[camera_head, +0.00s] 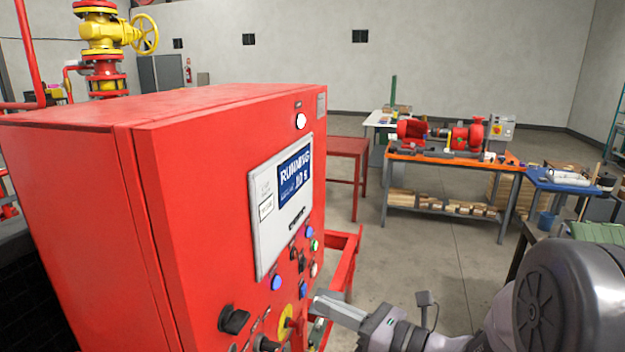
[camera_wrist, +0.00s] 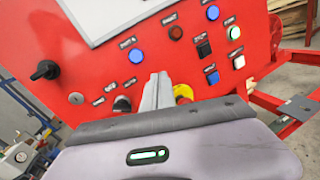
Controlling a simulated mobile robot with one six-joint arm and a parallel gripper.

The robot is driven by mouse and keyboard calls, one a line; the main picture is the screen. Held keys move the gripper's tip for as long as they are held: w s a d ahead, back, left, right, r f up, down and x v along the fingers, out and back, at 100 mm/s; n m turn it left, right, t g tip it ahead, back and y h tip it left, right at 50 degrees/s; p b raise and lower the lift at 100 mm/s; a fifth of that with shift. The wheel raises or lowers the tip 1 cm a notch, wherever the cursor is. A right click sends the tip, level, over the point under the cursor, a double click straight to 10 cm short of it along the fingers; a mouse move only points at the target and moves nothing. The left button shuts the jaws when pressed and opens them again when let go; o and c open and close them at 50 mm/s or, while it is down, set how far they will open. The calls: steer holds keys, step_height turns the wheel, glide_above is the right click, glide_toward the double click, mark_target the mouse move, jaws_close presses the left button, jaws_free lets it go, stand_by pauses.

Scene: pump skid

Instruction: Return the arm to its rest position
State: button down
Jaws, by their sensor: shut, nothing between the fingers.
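My gripper (camera_head: 318,306) is in front of the lower part of the red control cabinet's panel face, near its buttons. In the wrist view, my gripper (camera_wrist: 160,78) has its fingers together with nothing held between them. The red control cabinet (camera_head: 80,190) fills the left of the head view. Its screen (camera_head: 294,180) reads "RUNNING". The panel (camera_wrist: 75,75) carries blue, black, white and green buttons, a black rotary knob (camera_wrist: 45,70) and a yellow-based control (camera_wrist: 183,92) partly hidden behind the fingers. I cannot tell whether the fingertips touch the panel.
A red frame (camera_head: 345,262) stands just beyond the cabinet, close to my gripper. An orange-topped bench (camera_head: 450,160) with a red pump set stands further back, with a blue table (camera_head: 570,181) beside it. The grey floor (camera_head: 430,250) between is open.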

steer(key=s+a+f+n+g+h+b, duration=0.1)
steer(key=s+a+f+n+g+b, duration=0.1)
steer(key=s+n+g, duration=0.3)
steer(key=s+a+f+n+h+b, duration=0.1)
steer(key=s+n, duration=0.2)
steer(key=s, duration=0.3)
steer(key=s+a+f+n+g+h+b, duration=0.1)
steer(key=s+a+f+n+g+b, duration=0.1)
steer(key=s+n+g, duration=0.3)
steer(key=s+d+f+n+t+h+b, duration=0.2)
steer(key=s+d+n+t+h, duration=0.1)
steer(key=s+d+n+h, duration=0.1)
steer(key=s+d+f+n+t+h+b, duration=0.2)
steer(key=s+d+f+n+h, duration=0.1)
steer(key=d, duration=0.5)
steer(key=s+n+h, duration=0.1)
steer(key=n+h, duration=0.1)
steer(key=n, duration=0.1)
steer(key=shift+s+d+t+h+b, duration=0.2)
steer(key=shift+s+t+h+b, duration=0.15)
steer(key=shift+s+t+h, duration=0.05)
